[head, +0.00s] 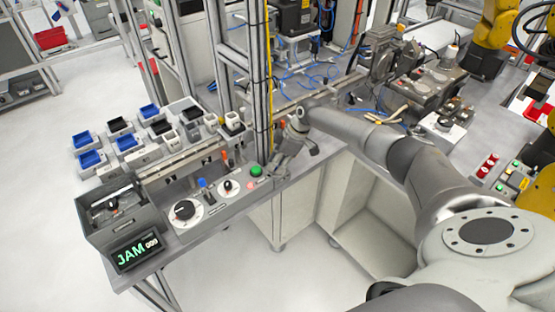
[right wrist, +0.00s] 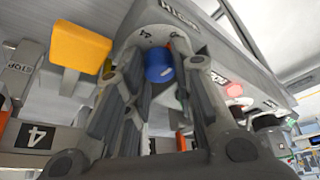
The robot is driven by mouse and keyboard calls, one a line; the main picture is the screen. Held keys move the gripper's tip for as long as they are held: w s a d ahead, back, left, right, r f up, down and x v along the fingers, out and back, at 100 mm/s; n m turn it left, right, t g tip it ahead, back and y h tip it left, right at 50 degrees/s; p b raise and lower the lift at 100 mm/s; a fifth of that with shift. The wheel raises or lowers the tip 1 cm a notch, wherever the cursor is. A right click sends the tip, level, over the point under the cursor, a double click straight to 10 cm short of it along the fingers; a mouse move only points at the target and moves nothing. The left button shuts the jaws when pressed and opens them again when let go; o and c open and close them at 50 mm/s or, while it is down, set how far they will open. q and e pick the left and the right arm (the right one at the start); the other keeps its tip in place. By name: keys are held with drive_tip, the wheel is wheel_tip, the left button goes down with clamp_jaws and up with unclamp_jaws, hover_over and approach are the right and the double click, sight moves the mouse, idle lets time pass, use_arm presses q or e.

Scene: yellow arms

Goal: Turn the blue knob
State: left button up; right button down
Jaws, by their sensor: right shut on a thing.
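The blue knob (right wrist: 159,66) shows in the right wrist view as a short blue cylinder between the two fingers of my right gripper (right wrist: 160,80). The fingers are shut on it, one on each side. Behind it is a grey face with a printed 4. In the head view my right gripper (head: 279,160) reaches down at the right end of the grey control panel (head: 172,228), and the knob between its fingers is hidden there. A small blue-topped part (head: 202,183) stands farther left on the panel. My left gripper is not in view.
A metal post (head: 259,80) rises close behind my gripper. A yellow block (right wrist: 80,47) shows beside the fingers.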

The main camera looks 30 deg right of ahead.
drive_tip(key=m+p, duration=0.2)
drive_tip(key=m+t+h+p, duration=0.1)
drive_tip(key=m+p, duration=0.2)
drive_tip(key=m, duration=0.1)
drive_tip(key=shift+s+a+r+h+p, duration=0.15)
drive_tip(key=shift+r+h+p, duration=0.1)
drive_tip(key=shift+h+p, duration=0.15)
drive_tip(key=shift+f+m+t+h+p, duration=0.1)
drive_tip(key=shift+m+t+h+p, duration=0.25)
drive_tip(key=shift+m, duration=0.55)
drive_tip(key=shift+m+h, duration=0.45)
drive_tip(key=shift+m, duration=0.65)
drive_tip(key=c, duration=1.5)
unclamp_jaws()
drive_tip(key=v, duration=1.2)
